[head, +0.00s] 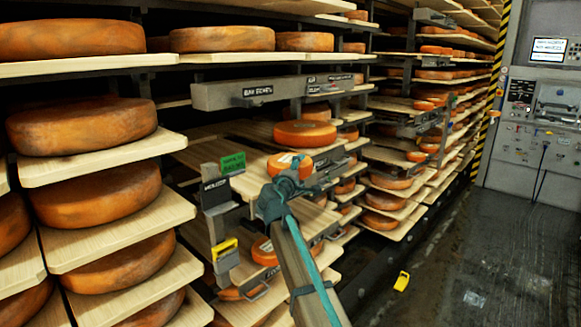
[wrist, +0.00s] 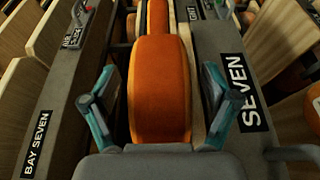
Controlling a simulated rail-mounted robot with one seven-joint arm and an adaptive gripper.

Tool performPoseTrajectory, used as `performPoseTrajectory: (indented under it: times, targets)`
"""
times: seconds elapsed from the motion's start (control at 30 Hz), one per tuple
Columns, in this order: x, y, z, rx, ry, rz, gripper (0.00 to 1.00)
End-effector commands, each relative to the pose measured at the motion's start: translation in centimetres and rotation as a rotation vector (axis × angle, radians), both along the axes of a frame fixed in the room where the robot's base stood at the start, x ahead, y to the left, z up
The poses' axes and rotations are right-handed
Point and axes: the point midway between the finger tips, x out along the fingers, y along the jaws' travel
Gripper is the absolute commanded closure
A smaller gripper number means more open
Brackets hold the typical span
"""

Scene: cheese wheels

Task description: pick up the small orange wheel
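The small orange wheel (head: 283,162) lies on a wooden shelf board in the middle of the head view, with a pale mark on its top. My gripper (head: 287,183) is right at its near side and hides part of it. In the wrist view, an orange wheel (wrist: 160,88) fills the space between the teal fingers of my gripper (wrist: 160,80). The fingers are spread, one on each side, with a dark gap on the left and a strip of board on the right. They do not appear to touch the wheel.
A larger orange wheel (head: 305,134) sits behind on the same rack. Grey rails flank the wheel, one marked BAY SEVEN (wrist: 50,110). A green sign (head: 233,163) stands left of my gripper. Loaded shelves fill the left.

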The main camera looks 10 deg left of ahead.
Motion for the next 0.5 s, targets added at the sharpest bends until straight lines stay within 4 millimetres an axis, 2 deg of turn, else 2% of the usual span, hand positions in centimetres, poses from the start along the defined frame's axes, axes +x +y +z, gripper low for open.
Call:
performPoseTrajectory:
  times: [0.03,0.07,0.5]
  targets:
    - [-0.02,0.00,0.00,0.000,0.000,0.000,0.22]
    - [-0.02,0.00,0.01,0.000,0.000,0.000,0.27]
    - [-0.02,-0.01,0.12,0.000,-0.001,-0.001,1.00]
